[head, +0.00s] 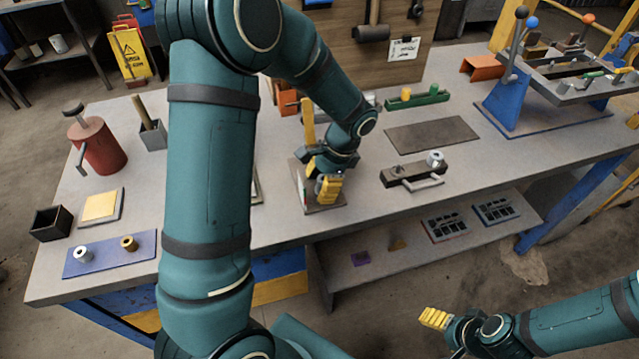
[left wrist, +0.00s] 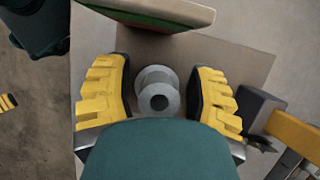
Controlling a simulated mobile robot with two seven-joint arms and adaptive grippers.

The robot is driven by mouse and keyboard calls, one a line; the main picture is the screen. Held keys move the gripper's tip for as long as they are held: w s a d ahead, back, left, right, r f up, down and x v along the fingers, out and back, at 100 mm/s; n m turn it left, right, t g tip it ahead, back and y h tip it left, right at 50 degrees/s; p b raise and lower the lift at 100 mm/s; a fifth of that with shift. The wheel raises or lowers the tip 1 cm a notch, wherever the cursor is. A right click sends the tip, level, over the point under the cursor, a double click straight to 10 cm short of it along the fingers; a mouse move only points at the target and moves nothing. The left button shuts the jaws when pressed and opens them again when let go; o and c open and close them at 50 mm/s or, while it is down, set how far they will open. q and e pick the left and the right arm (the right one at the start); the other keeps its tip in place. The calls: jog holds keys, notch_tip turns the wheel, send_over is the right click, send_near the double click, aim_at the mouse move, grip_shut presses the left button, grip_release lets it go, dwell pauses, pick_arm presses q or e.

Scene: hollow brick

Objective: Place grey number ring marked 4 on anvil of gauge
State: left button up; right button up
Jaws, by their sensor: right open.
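My left gripper (head: 321,178) is open over a brown plate (head: 326,206) near the table's front edge. In the left wrist view its yellow fingers stand on either side of a grey ring-like piece (left wrist: 159,93) with a dark hole, with a narrow gap at each side. No number is legible on it, and I cannot tell whether it rests on an anvil. Another grey ring (head: 82,253) and a brass ring (head: 128,242) are on a blue mat (head: 107,262). A light ring (head: 435,158) is on a dark block with a handle (head: 400,174). My right gripper (head: 435,318) is open, in front of the table.
A yellow bar (head: 308,119) stands upright beside the left gripper. A red-and-green edged board (left wrist: 155,14) borders the plate. A red can (head: 97,147), green rack (head: 417,99) and blue-sided stand (head: 508,100) are on the table. A dark mat (head: 431,135) lies bare.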

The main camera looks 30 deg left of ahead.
pick_arm(q)
jog(key=shift+w+d+r, duration=0.1)
jog(key=shift+w+r, duration=0.05)
jog(key=shift+r, duration=0.4)
jog(key=p+v, duration=0.3)
jog(key=v, duration=0.8)
jog(key=shift+r, duration=0.15)
